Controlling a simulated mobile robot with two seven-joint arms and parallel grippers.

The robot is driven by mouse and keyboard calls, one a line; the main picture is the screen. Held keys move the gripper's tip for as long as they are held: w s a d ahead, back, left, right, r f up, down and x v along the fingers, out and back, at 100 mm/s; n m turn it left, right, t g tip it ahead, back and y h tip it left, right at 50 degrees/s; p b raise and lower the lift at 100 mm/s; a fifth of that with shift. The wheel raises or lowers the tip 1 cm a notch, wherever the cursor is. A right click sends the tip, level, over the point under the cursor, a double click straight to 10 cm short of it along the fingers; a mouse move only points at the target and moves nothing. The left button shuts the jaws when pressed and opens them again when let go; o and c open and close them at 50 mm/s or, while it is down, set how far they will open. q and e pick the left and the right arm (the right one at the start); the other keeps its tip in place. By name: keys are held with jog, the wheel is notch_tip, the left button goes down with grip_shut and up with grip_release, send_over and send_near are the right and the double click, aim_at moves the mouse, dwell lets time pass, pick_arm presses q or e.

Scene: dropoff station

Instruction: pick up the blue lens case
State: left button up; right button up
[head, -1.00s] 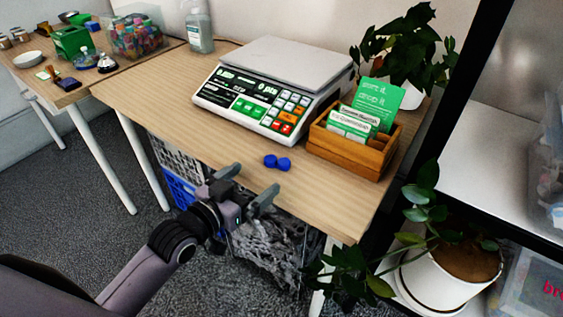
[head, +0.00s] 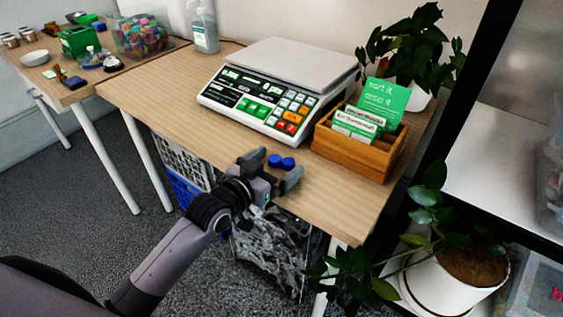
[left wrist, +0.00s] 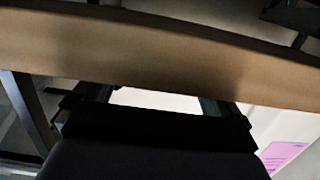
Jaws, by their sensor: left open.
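The blue lens case (head: 288,163), with two round blue caps, lies on the wooden table (head: 160,97) near its front edge, in front of the scale. My left gripper (head: 273,167) is open at the table's front edge, and in the head view its two fingers show on either side of the case. Whether the fingers touch the case or are level with it, I cannot tell. The left wrist view shows my gripper's fingers (left wrist: 165,104) apart, with a brown band across the picture and no lens case visible. My right gripper is out of view.
A weighing scale (head: 270,90) stands behind the case. A wooden card box (head: 362,153) is close to its right. A pump bottle (head: 205,30) and a potted plant (head: 418,55) stand further back. The table's left front part is clear.

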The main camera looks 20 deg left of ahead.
pick_arm(q)
jog(key=c, duration=1.1)
jog(key=shift+c, duration=0.2)
